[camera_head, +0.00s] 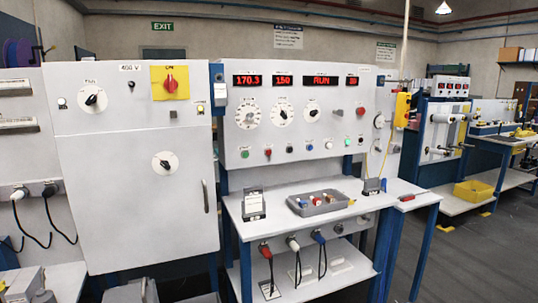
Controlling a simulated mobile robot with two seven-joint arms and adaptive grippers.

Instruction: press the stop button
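The grey control panel (230,135) stands upright in the middle, above a white table. A larger red knob or button (360,111) sits higher, at the panel's right. Labels are too small to read, so I cannot tell which is the stop button. A red-lit display (322,80) above reads RUN. Neither of my grippers is in view.
A grey tray (296,207) with small coloured parts lies on the white table (239,212) below the panel. A small stand (253,204) is left of it. A tall white cabinet (115,225) with a red-on-yellow switch (170,83) stands left. Floor is open at right.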

